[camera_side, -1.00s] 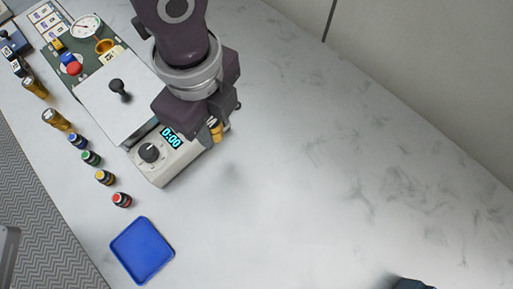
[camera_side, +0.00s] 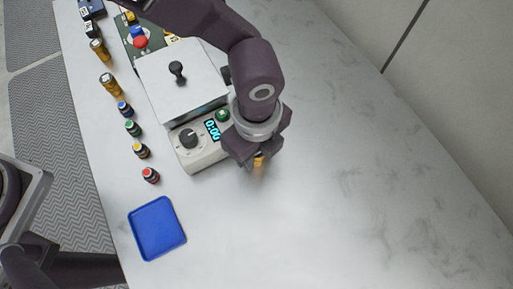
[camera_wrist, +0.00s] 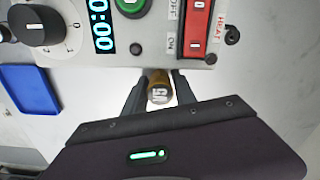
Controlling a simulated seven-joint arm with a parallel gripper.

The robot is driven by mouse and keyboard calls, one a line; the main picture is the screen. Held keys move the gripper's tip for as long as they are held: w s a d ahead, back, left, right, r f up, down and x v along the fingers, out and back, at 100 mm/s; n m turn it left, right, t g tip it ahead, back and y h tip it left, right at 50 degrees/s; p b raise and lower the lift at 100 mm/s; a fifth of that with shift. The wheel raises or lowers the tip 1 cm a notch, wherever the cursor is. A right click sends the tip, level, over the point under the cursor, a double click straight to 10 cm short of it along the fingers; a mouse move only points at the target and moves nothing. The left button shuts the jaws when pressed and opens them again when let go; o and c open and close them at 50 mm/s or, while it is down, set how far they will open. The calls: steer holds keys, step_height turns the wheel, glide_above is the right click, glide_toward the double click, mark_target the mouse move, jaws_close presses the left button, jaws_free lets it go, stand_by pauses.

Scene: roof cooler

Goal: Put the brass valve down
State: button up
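The brass valve (camera_side: 259,162) is a small gold cylinder at the tip of my gripper (camera_side: 258,156), just right of the white control box. In the wrist view the valve (camera_wrist: 158,88) shows end-on with a pale marked cap, between the two dark fingers of my gripper (camera_wrist: 159,92). The fingers are against its sides and appear shut on it. It is over bare marble counter and looks close to the surface. Whether its lower end touches the counter is hidden.
The control box (camera_side: 187,155) with dial and display stands left of my gripper. A blue tray (camera_side: 157,228) lies at lower left. Several small capped bottles (camera_side: 133,128) and brass cylinders (camera_side: 110,84) line the left edge. The counter to the right is clear.

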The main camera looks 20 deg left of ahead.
steer(key=shift+o, duration=1.3)
step_height(320, 180, up, 12)
steer(key=shift+r, duration=0.2)
